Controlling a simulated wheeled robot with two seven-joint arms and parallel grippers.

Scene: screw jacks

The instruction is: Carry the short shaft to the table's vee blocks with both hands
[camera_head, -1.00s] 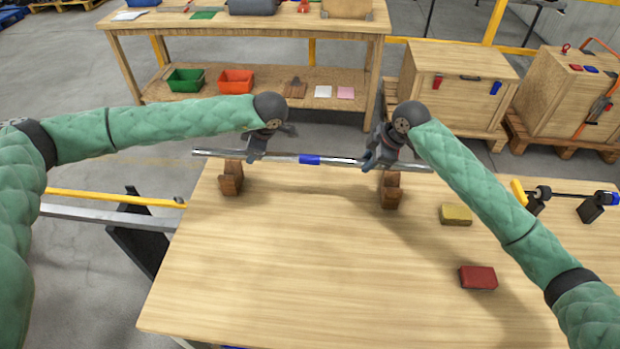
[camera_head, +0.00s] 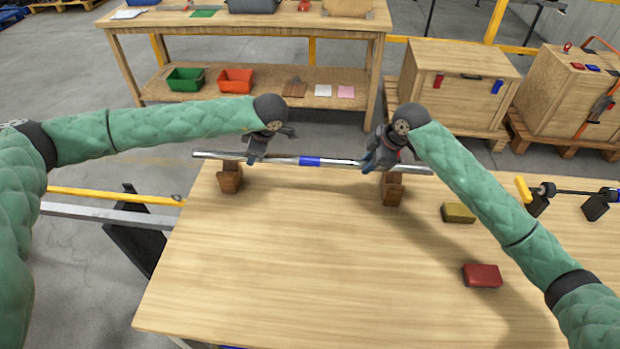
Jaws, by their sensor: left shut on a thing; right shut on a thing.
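The short shaft (camera_head: 335,162) is a silver bar with a blue band at its middle, lying level across the picture. My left gripper (camera_head: 254,158) is shut on it left of the band. My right gripper (camera_head: 371,165) is shut on it right of the band. Two brown vee blocks stand on the table (camera_head: 290,260) near its far edge, the left one (camera_head: 230,178) and the right one (camera_head: 392,190). The shaft passes over the tops of both blocks in the picture. I cannot tell whether it touches them.
A yellow block (camera_head: 458,212) and a red block (camera_head: 482,275) lie on the table to the right. A dark rod (camera_head: 575,191) on black stands is at the right edge. A workbench (camera_head: 250,27) and wooden crates (camera_head: 460,85) stand beyond. The table's middle is clear.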

